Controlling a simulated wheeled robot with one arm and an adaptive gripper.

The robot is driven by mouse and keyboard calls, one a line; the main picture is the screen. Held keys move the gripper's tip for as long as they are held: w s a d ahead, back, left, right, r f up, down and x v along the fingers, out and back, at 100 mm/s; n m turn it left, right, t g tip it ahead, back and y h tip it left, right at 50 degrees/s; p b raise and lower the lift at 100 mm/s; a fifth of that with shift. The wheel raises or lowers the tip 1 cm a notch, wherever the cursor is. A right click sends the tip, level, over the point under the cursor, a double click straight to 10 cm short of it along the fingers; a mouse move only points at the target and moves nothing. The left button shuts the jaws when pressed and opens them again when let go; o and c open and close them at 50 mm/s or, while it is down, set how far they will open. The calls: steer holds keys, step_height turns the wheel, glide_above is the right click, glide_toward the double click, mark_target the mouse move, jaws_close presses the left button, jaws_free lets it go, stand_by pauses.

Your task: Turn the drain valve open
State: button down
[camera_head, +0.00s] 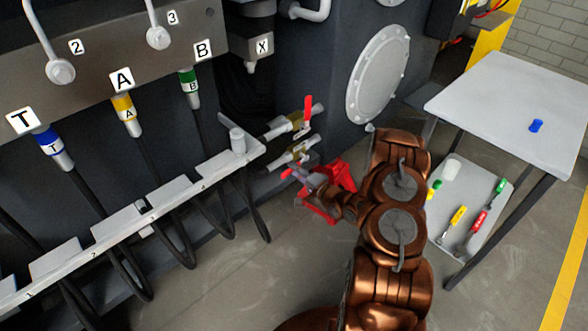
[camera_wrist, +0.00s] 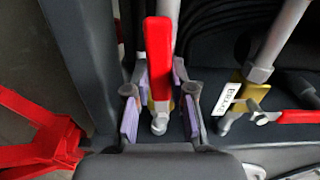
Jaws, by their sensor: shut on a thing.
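Two valves with red levers stick out from the chassis side. The lower valve (camera_head: 300,148) has its red lever (camera_wrist: 158,50) lying along its pipe. My gripper (camera_head: 309,181) is at this valve, its purple-padded fingers (camera_wrist: 160,118) on both sides of the lever and its brass-coloured body, shut on it. In the head view, my gripper partly hides this valve. The upper valve (camera_head: 297,122) has its red lever standing up, across its pipe.
A red stand-like object (camera_head: 341,174) is on the floor side just behind my gripper. A grey hose rail (camera_head: 140,215) runs at the left. A table (camera_head: 510,95) with a blue cap and a lower shelf (camera_head: 455,225) with several coloured fittings stand at the right.

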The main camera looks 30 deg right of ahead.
steer(key=shift+w+r+m, duration=0.1)
steer(key=shift+r+m, duration=0.3)
steer(key=shift+m, duration=0.1)
steer(key=shift+d, duration=0.1)
steer(key=c, duration=1)
jaws_free()
steer(key=shift+v, duration=6.05)
